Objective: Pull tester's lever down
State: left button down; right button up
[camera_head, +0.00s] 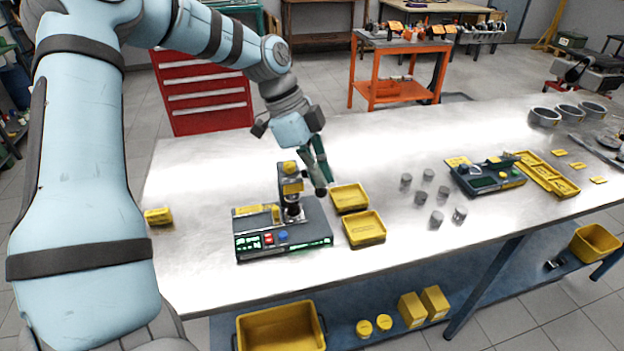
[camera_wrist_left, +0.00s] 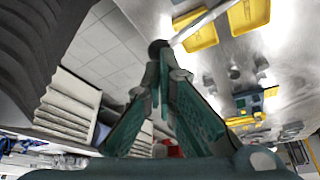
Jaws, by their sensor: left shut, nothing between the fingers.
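The tester (camera_head: 285,243), a dark box with a post, green displays and red and blue buttons, stands on the left part of the metal table. Its lever's dark round knob (camera_head: 320,191) shows to the right of the post. In the left wrist view the knob (camera_wrist_left: 158,49) sits just past my fingertips, with a pale rod running to the upper right. My left gripper (camera_head: 323,179), with green fingers, is shut and empty, pointing down at the knob. I cannot tell if it touches the knob. My right gripper is out of view.
Two yellow trays (camera_head: 364,229) lie right of the tester. Several grey cylinders (camera_head: 437,219) stand farther right, before another dark device (camera_head: 487,178). A small yellow box (camera_head: 158,216) lies at the table's left edge. The metal table (camera_head: 200,277) is bare at front left.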

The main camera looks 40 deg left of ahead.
aim_at(316, 190)
pick_arm(q)
jog(key=shift+s+d+f+b, duration=0.1)
jog(key=shift+d+f+b, duration=0.05)
jog(key=shift+f+b, duration=1.25)
jog(key=shift+f, duration=0.3)
jog(key=shift+s+d+f+b, duration=0.1)
jog(key=shift+f+b, duration=0.4)
jog(key=shift+f, duration=0.35)
jog(key=shift+f+b, duration=0.5)
jog(key=shift+f, duration=0.05)
jog(key=shift+r, duration=0.15)
jog(key=r+p, duration=0.2)
jog(key=r, duration=0.1)
jog(key=r+p, duration=0.6)
jog(key=r, duration=0.1)
jog(key=shift+w+a, duration=0.25)
